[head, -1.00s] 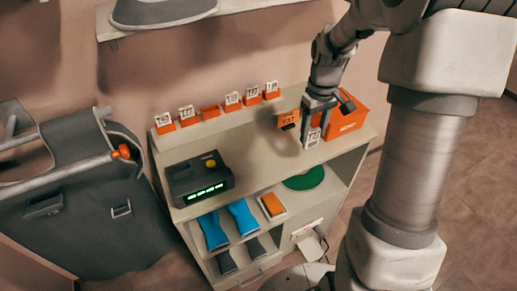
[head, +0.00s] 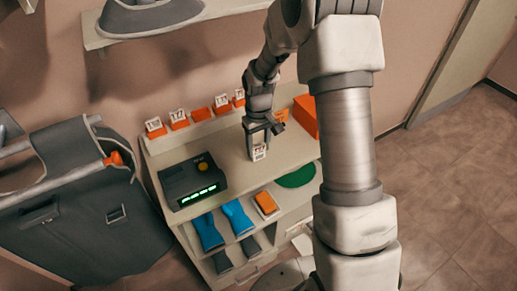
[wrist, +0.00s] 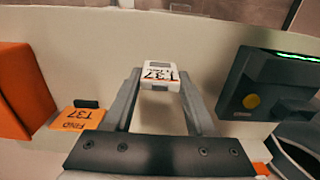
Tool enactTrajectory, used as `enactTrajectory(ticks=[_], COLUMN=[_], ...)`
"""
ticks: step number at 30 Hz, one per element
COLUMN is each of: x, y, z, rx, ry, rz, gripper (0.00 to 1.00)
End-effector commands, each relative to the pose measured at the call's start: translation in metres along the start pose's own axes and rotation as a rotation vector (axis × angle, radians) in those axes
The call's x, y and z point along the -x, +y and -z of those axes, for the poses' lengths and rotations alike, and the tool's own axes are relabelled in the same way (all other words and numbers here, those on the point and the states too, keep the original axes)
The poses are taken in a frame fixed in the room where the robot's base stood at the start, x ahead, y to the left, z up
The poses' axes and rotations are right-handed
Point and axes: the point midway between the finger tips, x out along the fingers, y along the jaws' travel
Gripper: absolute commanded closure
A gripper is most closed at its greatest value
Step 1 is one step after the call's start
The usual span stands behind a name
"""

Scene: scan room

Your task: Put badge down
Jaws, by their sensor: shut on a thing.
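The badge is a small white tag with an orange band and T37 on it. It hangs upright between the fingertips of my gripper (head: 259,138) in the head view, over the middle of the cabinet top (head: 232,163). In the wrist view the badge (wrist: 160,76) sits between the two finger ends of my gripper (wrist: 159,86), which is shut on it. I cannot tell if its lower edge touches the top. An orange card reading FIND T37 (wrist: 78,121) stands to the left in the wrist view.
A dark scanner (head: 192,180) with a green display and yellow button stands left of the badge. Orange holders with white tags (head: 179,120) line the back ledge. An orange box (head: 306,115) is at the right. The top around the badge is clear.

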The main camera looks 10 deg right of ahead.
Motion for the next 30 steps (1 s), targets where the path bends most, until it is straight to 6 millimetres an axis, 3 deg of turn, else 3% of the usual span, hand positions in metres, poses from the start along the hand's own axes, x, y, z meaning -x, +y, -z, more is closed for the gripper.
enactTrajectory(ticks=[5,17,18,23,30], x=[-0.019,-0.026,-0.025,-0.024,-0.024], y=[0.0,0.0,0.0,0.0,0.0], z=[0.0,0.0,0.0,0.0,0.0], rx=[0.001,0.001,0.001,0.001,0.001], ry=[-0.002,0.0,0.0,0.0,0.0], rz=[0.001,0.0,0.0,0.0,0.0], gripper=[1.0,1.0,0.4,0.14,0.14])
